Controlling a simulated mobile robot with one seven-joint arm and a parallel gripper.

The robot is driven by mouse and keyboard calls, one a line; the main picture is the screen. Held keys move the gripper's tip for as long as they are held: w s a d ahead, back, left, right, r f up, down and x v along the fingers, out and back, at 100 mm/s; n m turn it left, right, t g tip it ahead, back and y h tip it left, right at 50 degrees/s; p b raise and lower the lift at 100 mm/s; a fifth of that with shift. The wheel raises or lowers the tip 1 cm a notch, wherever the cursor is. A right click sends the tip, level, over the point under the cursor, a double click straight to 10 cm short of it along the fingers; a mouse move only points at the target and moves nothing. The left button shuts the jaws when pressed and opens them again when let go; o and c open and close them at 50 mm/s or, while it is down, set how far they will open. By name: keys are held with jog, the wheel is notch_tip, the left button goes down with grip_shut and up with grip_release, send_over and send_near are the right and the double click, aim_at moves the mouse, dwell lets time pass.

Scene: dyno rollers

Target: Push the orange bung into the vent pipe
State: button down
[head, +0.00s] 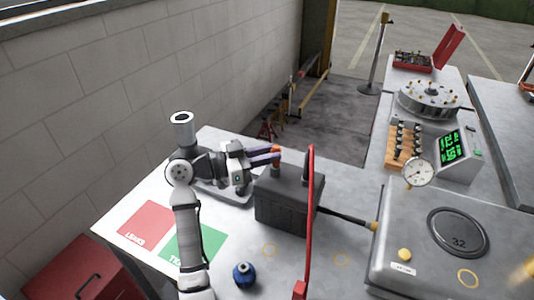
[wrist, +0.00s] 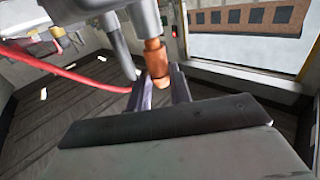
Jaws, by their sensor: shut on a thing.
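My gripper (head: 272,155) is shut on the orange bung (head: 276,149) above the dark grey box (head: 288,197). In the wrist view the bung (wrist: 155,58) sits between the two purple-grey fingers (wrist: 160,92). There the bung is in line with the grey pipe (wrist: 145,18), and its end meets or nearly meets the pipe's mouth. I cannot tell how far it is inside.
A red hose or cable (head: 311,220) rises in front of the box. A dark rod (head: 345,216) joins the box to the grey roller bench (head: 450,245). A blue knobbed object (head: 244,274) stands on the table near red (head: 147,221) and green (head: 193,247) mats.

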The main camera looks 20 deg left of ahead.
jog(key=shift+f, duration=0.55)
jog(key=c, duration=1.2)
grip_release()
jog(key=b+v, duration=0.5)
jog(key=v, duration=0.8)
jog(key=shift+s+a, duration=0.3)
